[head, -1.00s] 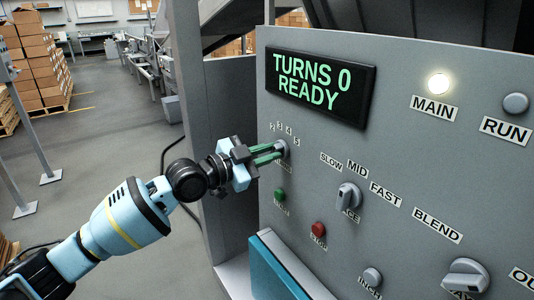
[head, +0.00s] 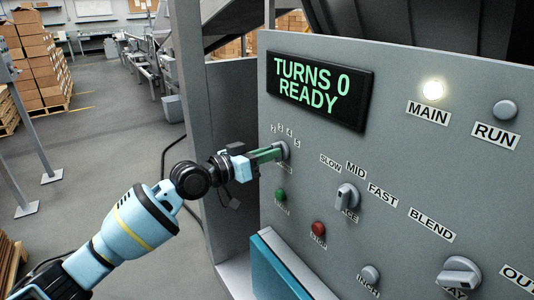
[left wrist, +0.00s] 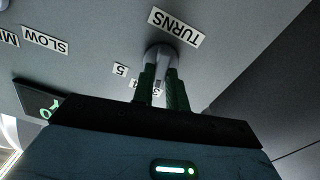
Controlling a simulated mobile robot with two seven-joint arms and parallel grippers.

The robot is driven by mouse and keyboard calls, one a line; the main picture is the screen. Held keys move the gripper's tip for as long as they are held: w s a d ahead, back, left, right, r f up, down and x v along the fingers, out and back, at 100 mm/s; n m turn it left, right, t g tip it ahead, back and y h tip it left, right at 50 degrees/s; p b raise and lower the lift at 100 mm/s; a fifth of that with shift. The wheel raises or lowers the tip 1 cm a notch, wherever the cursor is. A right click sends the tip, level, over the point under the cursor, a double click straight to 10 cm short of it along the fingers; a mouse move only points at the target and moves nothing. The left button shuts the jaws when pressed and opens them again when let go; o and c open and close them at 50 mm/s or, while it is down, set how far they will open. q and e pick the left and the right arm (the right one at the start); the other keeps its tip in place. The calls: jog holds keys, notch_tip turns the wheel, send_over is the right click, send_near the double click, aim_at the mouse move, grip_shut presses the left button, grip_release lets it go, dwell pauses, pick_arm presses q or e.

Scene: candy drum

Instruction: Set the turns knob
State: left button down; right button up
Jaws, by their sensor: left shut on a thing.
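The turns knob (left wrist: 162,54) is a grey round knob with a raised grip bar, under the TURNS label (left wrist: 176,26) in the left wrist view. My left gripper (head: 280,150) is shut on it, with a green finger on each side of the grip bar. In the head view the knob (head: 285,149) is mostly hidden by the fingers. The numbers 2 to 5 (head: 285,132) curve above it; in the left wrist view the fingers partly cover them. The display (head: 318,88) reads "TURNS 0 READY". My right gripper is not in view.
The main lamp (head: 433,90) is lit. A teal panel (head: 277,270) stands below.

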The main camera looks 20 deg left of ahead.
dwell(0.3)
pick_arm(q)
jog(key=c, duration=1.4)
grip_release()
